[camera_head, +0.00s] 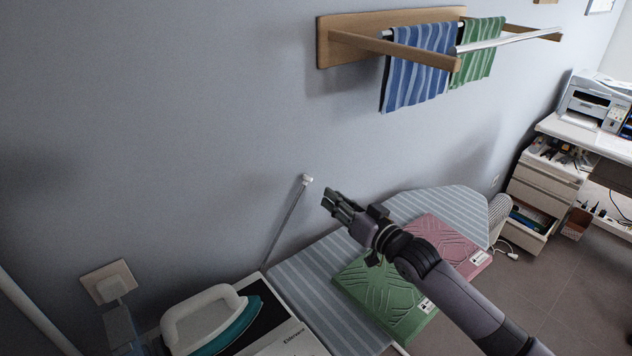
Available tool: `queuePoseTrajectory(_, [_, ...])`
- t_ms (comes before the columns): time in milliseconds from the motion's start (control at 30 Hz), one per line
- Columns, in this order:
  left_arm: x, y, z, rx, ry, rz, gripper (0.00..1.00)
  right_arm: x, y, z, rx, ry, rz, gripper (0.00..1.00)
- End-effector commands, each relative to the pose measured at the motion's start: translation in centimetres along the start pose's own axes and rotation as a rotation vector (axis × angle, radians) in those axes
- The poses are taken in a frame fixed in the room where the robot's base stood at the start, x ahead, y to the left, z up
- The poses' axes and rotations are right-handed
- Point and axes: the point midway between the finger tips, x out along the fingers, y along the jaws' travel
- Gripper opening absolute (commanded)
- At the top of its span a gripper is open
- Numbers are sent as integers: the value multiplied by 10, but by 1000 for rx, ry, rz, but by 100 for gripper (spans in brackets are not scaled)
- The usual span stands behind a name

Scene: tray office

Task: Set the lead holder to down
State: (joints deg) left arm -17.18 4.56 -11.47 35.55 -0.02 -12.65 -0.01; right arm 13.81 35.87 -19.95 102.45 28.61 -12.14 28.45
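The lead holder (286,223) is a thin grey rod with a white tip. It rises from near the far edge of the striped ironing board (313,277), close to the wall, and stands up with a lean to the right. My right gripper (334,203) is above the board, to the right of the rod and a little below its white tip in the picture. A gap shows between gripper and rod. The fingers look close together with nothing visible between them, but their opening is unclear. My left gripper is out of view.
A white and teal iron (212,320) stands at the board's left end. A wooden towel rack (345,40) hangs above. Drawers (545,190) and a printer (593,100) are at right.

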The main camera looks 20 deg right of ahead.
Motion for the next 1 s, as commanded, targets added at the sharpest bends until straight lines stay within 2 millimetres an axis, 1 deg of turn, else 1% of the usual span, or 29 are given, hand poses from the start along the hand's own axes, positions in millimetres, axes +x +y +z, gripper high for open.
queuePoseTrajectory(33, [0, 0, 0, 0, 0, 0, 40, 2, -8, -4, -70, 2, 2, 13])
queuePoseTrajectory(233, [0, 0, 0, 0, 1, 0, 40, 5, -29, -17, -408, -13, 20, 0])
queuePoseTrajectory(400, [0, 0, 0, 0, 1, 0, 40, 4, -42, -27, -690, -34, 31, 0])
queuePoseTrajectory(533, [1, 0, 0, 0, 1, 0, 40, 1, -49, -33, -866, -52, 35, 0])
queuePoseTrajectory(700, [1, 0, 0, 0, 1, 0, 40, -1, -53, -37, -1000, -68, 35, 0])
queuePoseTrajectory(833, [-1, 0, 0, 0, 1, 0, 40, 1, -54, -39, -1031, -72, 35, 0])
queuePoseTrajectory(933, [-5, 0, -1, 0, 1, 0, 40, 10, -54, -40, -1032, -73, 35, 0])
queuePoseTrajectory(1000, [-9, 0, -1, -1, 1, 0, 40, 20, -54, -40, -1030, -73, 34, 0])
